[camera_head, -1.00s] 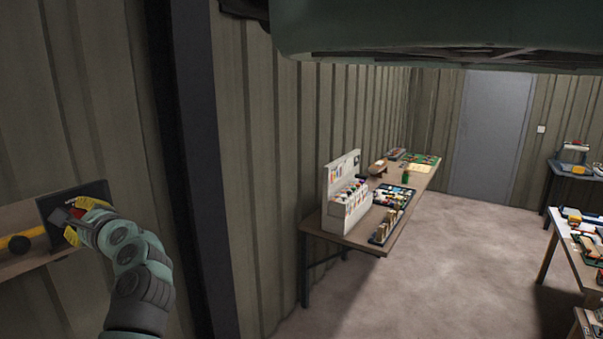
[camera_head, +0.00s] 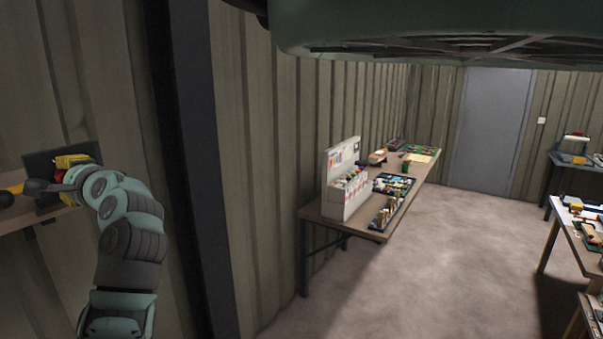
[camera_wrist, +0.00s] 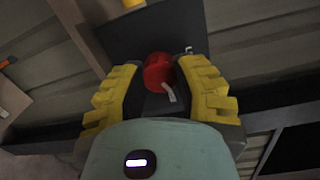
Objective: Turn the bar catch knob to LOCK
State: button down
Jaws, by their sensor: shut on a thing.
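The bar catch knob is a red round knob (camera_wrist: 158,74) in the wrist view, with a small pale mark at its lower edge. It stands in front of a dark plate (camera_wrist: 172,30). My gripper (camera_wrist: 160,68) has its yellow-padded fingers on either side of the knob and is shut on it. I cannot read any LOCK marking in either view.
A dark post (camera_head: 188,170) stands right of my arm. A workbench (camera_head: 318,212) with trays is further right; the floor beyond is open.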

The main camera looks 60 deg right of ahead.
jog(key=n+h+b, duration=0.1)
jog(key=n+b, duration=1.1)
jog(key=b, duration=0.9)
jog(key=shift+a+f, duration=0.1)
jog(key=c, duration=0.6)
grip_release()
jog(key=s+r, duration=0.1)
jog(key=s, duration=1.1)
jog(key=shift+d, duration=0.25)
